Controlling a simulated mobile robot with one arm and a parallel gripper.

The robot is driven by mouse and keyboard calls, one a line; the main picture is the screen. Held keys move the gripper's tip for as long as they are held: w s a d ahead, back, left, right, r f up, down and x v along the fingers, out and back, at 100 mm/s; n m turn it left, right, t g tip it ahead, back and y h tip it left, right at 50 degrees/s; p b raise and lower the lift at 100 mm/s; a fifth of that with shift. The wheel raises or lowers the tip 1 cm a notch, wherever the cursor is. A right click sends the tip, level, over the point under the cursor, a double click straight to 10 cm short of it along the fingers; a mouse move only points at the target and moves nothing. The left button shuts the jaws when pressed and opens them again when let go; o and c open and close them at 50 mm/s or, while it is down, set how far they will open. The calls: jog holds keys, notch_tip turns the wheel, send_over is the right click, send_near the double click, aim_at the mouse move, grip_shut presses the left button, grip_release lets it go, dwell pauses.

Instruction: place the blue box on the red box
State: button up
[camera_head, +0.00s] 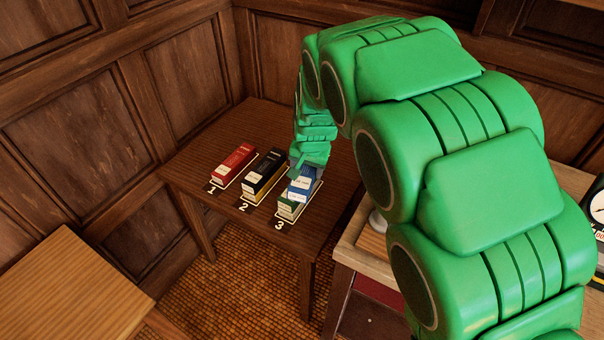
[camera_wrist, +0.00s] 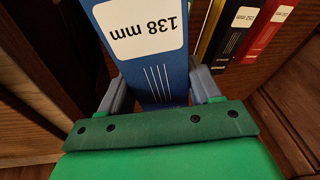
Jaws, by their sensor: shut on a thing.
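The blue box (camera_head: 303,185) is at the slot marked 3 on the dark wooden table. In the wrist view the blue box (camera_wrist: 150,68) has a white label reading 138 mm. My gripper (camera_head: 308,170) is shut on it, with a finger at each side in the wrist view (camera_wrist: 161,90). A green box (camera_head: 288,208) shows just below the blue one; whether they touch is unclear. The red box (camera_head: 234,163) lies at the slot marked 1, left of my gripper, with nothing on top. It also shows at upper right in the wrist view (camera_wrist: 263,36).
A black box (camera_head: 263,170) sits over a yellow one (camera_head: 262,190) at slot 2, between the red and blue boxes. The table's (camera_head: 325,215) front is clear. A lighter wooden surface (camera_head: 70,285) stands at lower left. Panelled walls close off the back.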

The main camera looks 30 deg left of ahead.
jog(key=shift+w+a+f, duration=0.75)
jog(key=shift+w+f, duration=0.05)
jog(key=shift+f, duration=0.35)
jog(key=shift+w+a+f, duration=0.75)
jog(key=shift+w+f, duration=0.1)
jog(key=shift+f, duration=0.3)
jog(key=shift+w+a+f, duration=0.75)
jog(key=shift+w+f, duration=0.05)
jog(key=shift+f, duration=1.6)
jog(key=shift+f, duration=0.15)
jog(key=o, duration=1.2)
jog(key=shift+o, duration=0.2)
jog(key=shift+v, duration=0.75)
jog(key=shift+s+d+v, duration=0.1)
jog(key=shift+s+v, duration=0.1)
jog(key=shift+v, duration=1.35)
jog(key=shift+s+d+v, duration=0.1)
jog(key=shift+s+v, duration=0.15)
jog(key=shift+v, duration=1.35)
